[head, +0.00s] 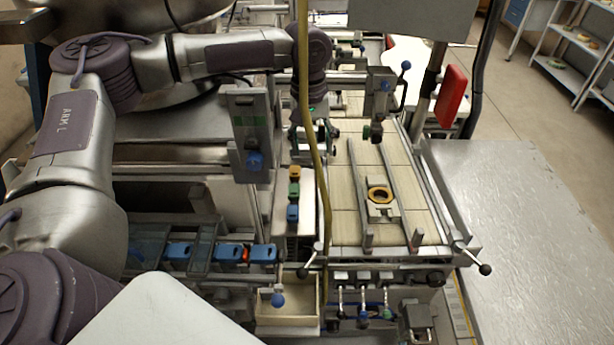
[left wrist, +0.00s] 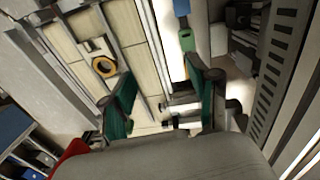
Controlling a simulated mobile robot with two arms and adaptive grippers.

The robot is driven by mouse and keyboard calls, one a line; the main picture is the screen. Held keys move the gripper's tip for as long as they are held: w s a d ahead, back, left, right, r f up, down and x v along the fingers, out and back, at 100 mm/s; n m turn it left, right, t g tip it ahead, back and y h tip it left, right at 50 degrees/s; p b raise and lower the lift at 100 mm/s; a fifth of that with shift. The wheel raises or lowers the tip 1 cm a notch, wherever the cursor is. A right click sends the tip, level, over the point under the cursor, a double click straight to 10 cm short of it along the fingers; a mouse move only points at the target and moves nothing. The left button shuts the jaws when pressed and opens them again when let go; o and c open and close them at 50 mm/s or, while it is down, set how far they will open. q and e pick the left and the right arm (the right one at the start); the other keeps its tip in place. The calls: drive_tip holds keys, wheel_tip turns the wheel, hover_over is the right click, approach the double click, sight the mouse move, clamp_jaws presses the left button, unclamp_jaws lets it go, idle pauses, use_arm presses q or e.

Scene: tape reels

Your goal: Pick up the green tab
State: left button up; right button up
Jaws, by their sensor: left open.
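The green tab (head: 294,190) stands in a short column on a pale strip, between an orange-yellow tab (head: 295,172) and a blue tab (head: 292,213). In the left wrist view the green tab (left wrist: 187,41) is near the top, just beyond the right-hand fingertip, with the blue tab (left wrist: 181,8) above it and part of the orange-yellow tab (left wrist: 187,66) below. My left gripper (head: 314,138) is behind the column in the head view, open and empty; its green-padded fingers (left wrist: 160,85) are apart. My right gripper is not in view.
A yellow cable (head: 306,100) hangs just right of the column. A tape reel (head: 379,195) lies on the tiled bed (head: 345,225) between rails. An upright grey bracket (head: 248,130) stands left of the gripper. Blue clips (head: 229,253) and an open box (head: 276,318) are nearer.

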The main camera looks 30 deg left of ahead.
use_arm(q)
hover_over(294, 192)
wheel_tip(294, 192, down, 3)
drive_tip(key=shift+y, duration=0.3)
drive_tip(key=f, duration=0.2)
drive_tip(key=f+p, duration=0.1)
drive_tip(key=f, duration=0.1)
drive_tip(key=w+f+p, duration=0.1)
drive_tip(key=shift+d+f, duration=0.35)
drive_tip(key=shift+f, duration=0.05)
drive_tip(key=shift+a+f, duration=0.1)
drive_tip(key=shift+f, duration=0.25)
drive_tip(key=shift+s+a+f+p, duration=0.15)
drive_tip(key=shift+f+p, duration=0.05)
drive_tip(key=shift+p, duration=0.2)
drive_tip(key=f+p, duration=0.1)
drive_tip(key=f, duration=0.1)
drive_tip(key=s+f+p, duration=0.1)
drive_tip(key=f, duration=0.1)
drive_tip(key=shift+a+f, duration=0.1)
drive_tip(key=shift+w+f, duration=0.15)
drive_tip(key=shift+f, duration=0.25)
drive_tip(key=c, duration=0.6)
drive_tip(key=shift+c, duration=1.1)
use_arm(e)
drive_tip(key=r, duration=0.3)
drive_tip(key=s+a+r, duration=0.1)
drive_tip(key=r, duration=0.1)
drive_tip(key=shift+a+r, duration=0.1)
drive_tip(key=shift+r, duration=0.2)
